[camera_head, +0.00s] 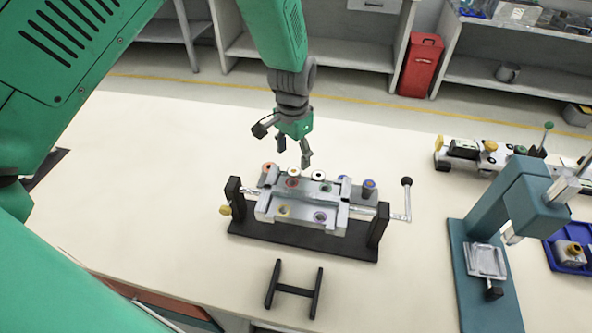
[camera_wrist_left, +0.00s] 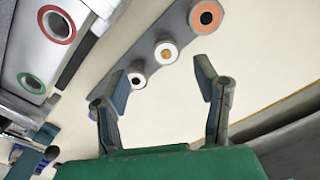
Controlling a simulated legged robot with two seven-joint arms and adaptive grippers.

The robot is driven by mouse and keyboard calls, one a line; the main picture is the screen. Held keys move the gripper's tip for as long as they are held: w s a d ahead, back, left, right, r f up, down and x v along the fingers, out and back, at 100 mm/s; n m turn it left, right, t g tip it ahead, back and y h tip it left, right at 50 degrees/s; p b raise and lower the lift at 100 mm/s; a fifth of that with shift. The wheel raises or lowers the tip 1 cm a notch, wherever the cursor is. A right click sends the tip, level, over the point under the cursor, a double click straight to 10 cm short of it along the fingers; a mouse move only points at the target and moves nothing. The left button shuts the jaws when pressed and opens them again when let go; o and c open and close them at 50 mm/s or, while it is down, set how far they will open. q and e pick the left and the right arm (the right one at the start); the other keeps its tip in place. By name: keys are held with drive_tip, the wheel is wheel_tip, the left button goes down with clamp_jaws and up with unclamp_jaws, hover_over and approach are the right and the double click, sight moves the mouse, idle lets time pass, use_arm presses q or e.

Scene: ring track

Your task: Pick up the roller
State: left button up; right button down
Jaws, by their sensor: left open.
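Several small rollers stand in a row along the back of a grey metal fixture (camera_head: 300,210). My left gripper (camera_head: 293,154) is open and empty, pointing down just behind the row. In the left wrist view, a white roller with a yellow centre (camera_wrist_left: 166,52) and a dark-centred one (camera_wrist_left: 137,79) lie just beyond the open fingers (camera_wrist_left: 160,80). An orange-ringed one (camera_wrist_left: 206,14) is farther up. Which roller the task means cannot be told. My right gripper is out of view.
The fixture has a crank handle (camera_head: 407,200) at its right. A black H-shaped stand (camera_head: 294,289) lies in front. A blue-grey press (camera_head: 490,240) and blue tray (camera_head: 570,255) are at right, a wheeled track assembly (camera_head: 475,153) behind. The table's left side is clear.

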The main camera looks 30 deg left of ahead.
sight(294, 171)
use_arm(q)
drive_tip(key=f, duration=0.3)
drive_tip(key=shift+w+d+f, duration=0.15)
drive_tip(key=shift+w, duration=0.1)
drive_tip(key=shift+a+f, duration=0.3)
drive_tip(key=shift+f, duration=0.6)
drive_tip(key=f, duration=0.3)
drive_tip(key=shift+w+a+f+p, duration=0.2)
drive_tip(key=shift+w+f+p, duration=0.05)
drive_tip(key=shift+f+p, duration=0.1)
drive_tip(key=shift+w+d+f, duration=0.1)
drive_tip(key=shift+f, duration=0.25)
drive_tip(key=shift+d+r, duration=0.1)
drive_tip(key=shift+d, duration=0.05)
drive_tip(key=shift+c, duration=0.8)
clamp_jaws()
